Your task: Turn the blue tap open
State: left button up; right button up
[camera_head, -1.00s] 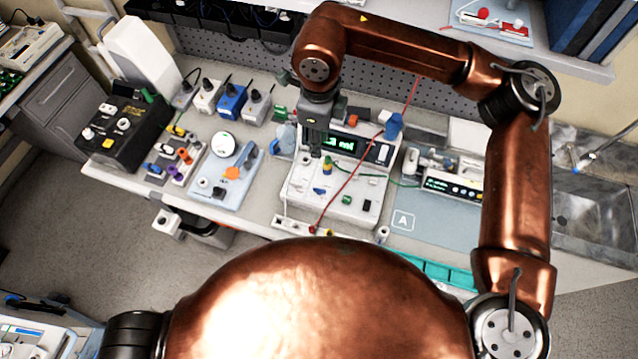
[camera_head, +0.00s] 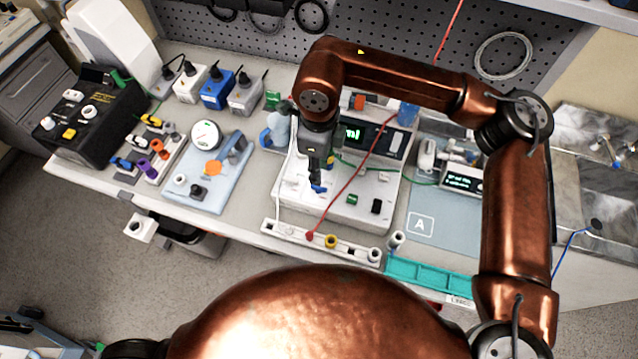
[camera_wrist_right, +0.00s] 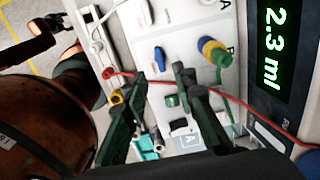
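The blue tap (camera_wrist_right: 160,59) is a small blue lever on the white top of the pump unit (camera_wrist_right: 185,20). In the head view the blue tap (camera_head: 320,189) shows just below the fingers of my right gripper (camera_head: 315,175), which partly cover it. In the right wrist view my right gripper (camera_wrist_right: 158,82) has its two dark fingers spread apart with nothing held between them. The tap lies just beyond the gap between the fingertips; I cannot tell whether they touch it. My left gripper is outside the head view; a dark arm part at the wrist view's upper left is unclear.
A blue-and-yellow connector (camera_wrist_right: 212,50) stands beside the tap. A red tube (camera_head: 352,181) crosses the unit near the gripper. A green button (camera_head: 352,199) and a black switch (camera_head: 376,206) sit to the right. A lit display (camera_wrist_right: 272,50) reads 2.3 ml.

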aim_at(319, 189)
notch_tip(319, 189, down, 7)
jog(key=shift+f, duration=0.2)
dwell(0.3)
grip_shut()
